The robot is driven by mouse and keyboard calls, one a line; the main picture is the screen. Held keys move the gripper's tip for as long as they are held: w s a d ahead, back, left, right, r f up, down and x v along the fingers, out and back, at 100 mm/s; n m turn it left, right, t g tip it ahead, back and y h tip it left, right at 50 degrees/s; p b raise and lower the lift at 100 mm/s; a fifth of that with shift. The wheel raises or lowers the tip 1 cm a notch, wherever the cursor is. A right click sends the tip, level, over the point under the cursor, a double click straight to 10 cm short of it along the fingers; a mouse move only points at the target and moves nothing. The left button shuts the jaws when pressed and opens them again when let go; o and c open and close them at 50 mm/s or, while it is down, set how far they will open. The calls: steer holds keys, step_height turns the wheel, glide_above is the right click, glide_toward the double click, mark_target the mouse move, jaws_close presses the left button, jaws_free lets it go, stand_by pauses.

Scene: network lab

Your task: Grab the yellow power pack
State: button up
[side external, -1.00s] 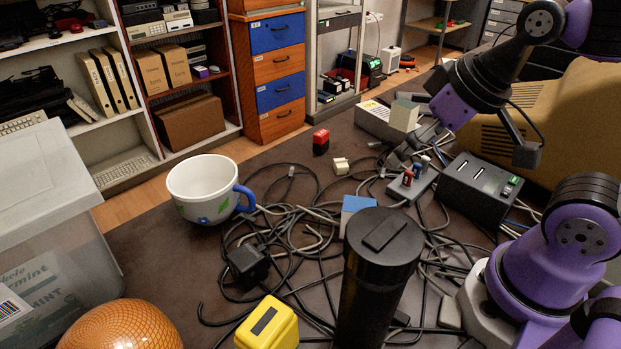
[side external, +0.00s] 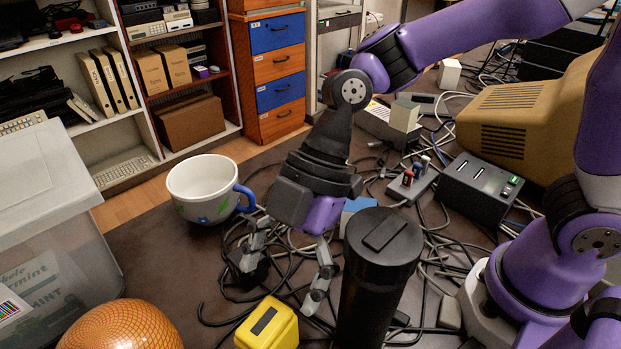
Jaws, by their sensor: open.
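The yellow power pack (side external: 268,326) is a small yellow block with a dark panel on top. It sits on the dark table at the bottom centre of the picture, partly cut off by the lower edge. My gripper (side external: 281,284) is open, with its two grey fingers pointing down.
A tall black cylinder (side external: 375,285) stands just right of the yellow pack. An orange patterned ball (side external: 120,328) is to the left. A white mug (side external: 205,190) with a blue handle stands behind. Tangled black cables (side external: 215,322) cover the table. A clear bin (side external: 60,235) stands far left.

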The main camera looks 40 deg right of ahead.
mark_target(261, 340)
steer(key=x, duration=0.8)
steer(key=shift+s+a+r, duration=0.15)
steer(key=shift+s+a, duration=0.1)
steer(key=shift+s, duration=0.15)
jaws_close()
